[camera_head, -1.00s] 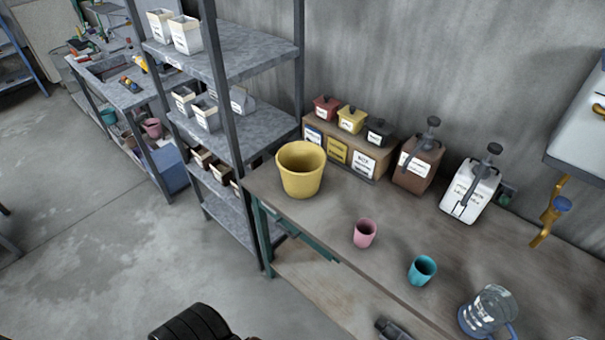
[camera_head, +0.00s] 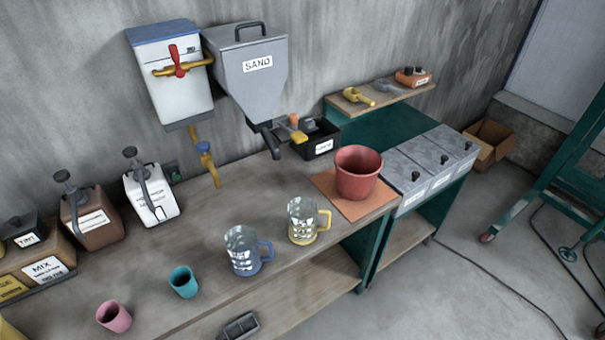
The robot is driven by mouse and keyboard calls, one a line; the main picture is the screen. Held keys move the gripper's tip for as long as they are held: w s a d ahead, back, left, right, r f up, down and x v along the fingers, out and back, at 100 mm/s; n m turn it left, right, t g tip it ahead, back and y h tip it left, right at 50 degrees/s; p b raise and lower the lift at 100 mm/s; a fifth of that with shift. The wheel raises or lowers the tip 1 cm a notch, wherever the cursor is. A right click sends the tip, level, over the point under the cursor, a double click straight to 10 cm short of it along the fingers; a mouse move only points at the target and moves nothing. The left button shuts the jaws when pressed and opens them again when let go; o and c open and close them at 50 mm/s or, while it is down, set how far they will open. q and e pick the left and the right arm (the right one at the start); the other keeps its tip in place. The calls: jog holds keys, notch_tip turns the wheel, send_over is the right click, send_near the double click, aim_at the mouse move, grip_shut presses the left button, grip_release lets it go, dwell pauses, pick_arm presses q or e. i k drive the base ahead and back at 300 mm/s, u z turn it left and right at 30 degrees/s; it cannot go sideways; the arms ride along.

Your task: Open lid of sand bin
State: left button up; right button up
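A grey hopper (camera_head: 252,68) labelled SAND hangs on the wall at upper middle. It tapers to a dark spout, and its flat top with a dark handle (camera_head: 253,27) looks closed. At the right end of the bench stand grey-lidded bins (camera_head: 428,166) side by side, with dark knobs on their lids. Their lids look shut, and the labels on their fronts are too small to read. Neither of my grippers is in view.
A red bucket (camera_head: 358,174) stands on an orange board beside the bins. Two clear jugs, blue-based (camera_head: 243,255) and yellow-based (camera_head: 303,223), stand on the bench. A black box (camera_head: 317,140) sits below the hopper. The floor in front of the bins is open, with cables across it.

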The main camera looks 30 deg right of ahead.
aim_at(401, 172)
jog(key=z, duration=2.25)
jog(key=i, duration=0.85)
jog(key=u, duration=0.15)
